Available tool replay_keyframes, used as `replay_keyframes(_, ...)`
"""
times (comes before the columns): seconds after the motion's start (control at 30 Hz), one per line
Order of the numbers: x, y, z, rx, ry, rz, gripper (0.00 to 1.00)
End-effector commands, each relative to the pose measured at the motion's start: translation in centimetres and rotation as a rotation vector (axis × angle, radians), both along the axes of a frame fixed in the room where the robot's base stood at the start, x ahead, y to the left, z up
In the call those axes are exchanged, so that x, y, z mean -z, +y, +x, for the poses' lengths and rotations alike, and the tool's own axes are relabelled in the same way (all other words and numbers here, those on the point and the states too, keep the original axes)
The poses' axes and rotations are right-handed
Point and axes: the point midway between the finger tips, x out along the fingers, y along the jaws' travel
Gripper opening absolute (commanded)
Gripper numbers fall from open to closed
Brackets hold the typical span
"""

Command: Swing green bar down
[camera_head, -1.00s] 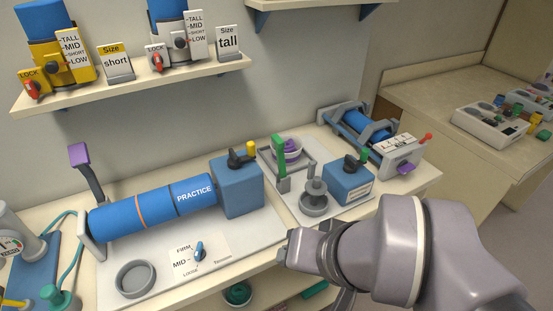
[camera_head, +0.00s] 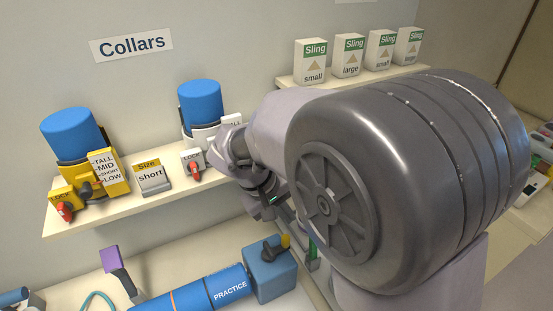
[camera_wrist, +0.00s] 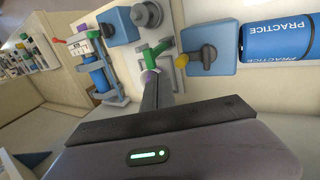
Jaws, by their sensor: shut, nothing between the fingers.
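The green bar (camera_head: 313,251) shows only in part in the head view, behind my arm at the bottom. In the wrist view the green bar (camera_wrist: 154,53) lies just beyond my fingertips, with a purple piece (camera_wrist: 149,77) close beside it. My gripper (camera_wrist: 161,76) is shut and empty, its fingers pointing toward the bar. I cannot tell whether they touch it. In the head view my gripper (camera_head: 268,207) is at the middle, above the bench and just right of the shelf's lock. The bar's base is mostly hidden there.
The blue PRACTICE cylinder (camera_head: 205,295) and its blue end block (camera_head: 270,274) lie left of the bar. The collar shelf (camera_head: 125,208) overhangs at the left. In the wrist view a grey spool (camera_wrist: 147,13) and another blue box (camera_wrist: 118,27) stand near the bar.

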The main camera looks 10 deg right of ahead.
Motion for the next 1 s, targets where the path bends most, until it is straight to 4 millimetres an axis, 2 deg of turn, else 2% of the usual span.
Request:
replay_keyframes(0.27, 0.2, 0.0, 0.0, -0.001, 0.000, -0.001, 0.00)
replay_keyframes(0.37, 0.9, -0.3, 0.1, 0.000, 0.001, -0.001, 0.00)
replay_keyframes(0.7, 7.0, -2.9, 0.8, 0.000, 0.002, 0.000, 0.00)
replay_keyframes(0.83, 8.5, -3.6, 1.0, 0.001, 0.002, 0.000, 0.00)
replay_keyframes(1.0, 9.3, -4.0, 1.2, 0.000, 0.000, 0.001, 0.00)
